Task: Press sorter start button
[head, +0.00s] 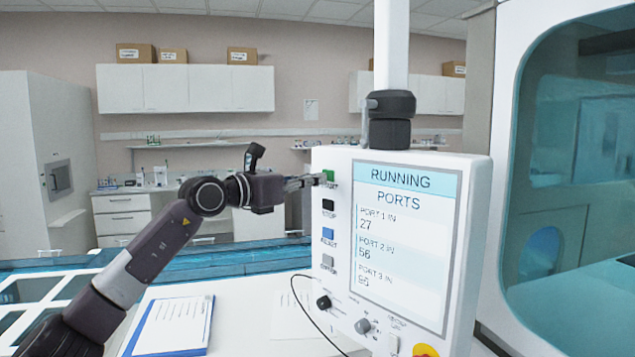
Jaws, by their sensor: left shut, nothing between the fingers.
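The sorter's control panel (470,200) is a white box hung on a white post, with its screen (400,235) reading "RUNNING" and "PORTS" above port counts. The green start button (329,177) is at the top of a column of buttons on the panel's left side. My left gripper (318,180) is shut and empty, its fingertips at the green button; they partly cover it, and I cannot tell whether they touch it. My right gripper is not in view.
Below the green button are a black button (328,205), a blue button (328,234) and a grey button (327,261). Dark knobs and a red-and-yellow button (425,351) sit lower on the panel. A clipboard (172,325) lies on the white surface below my arm.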

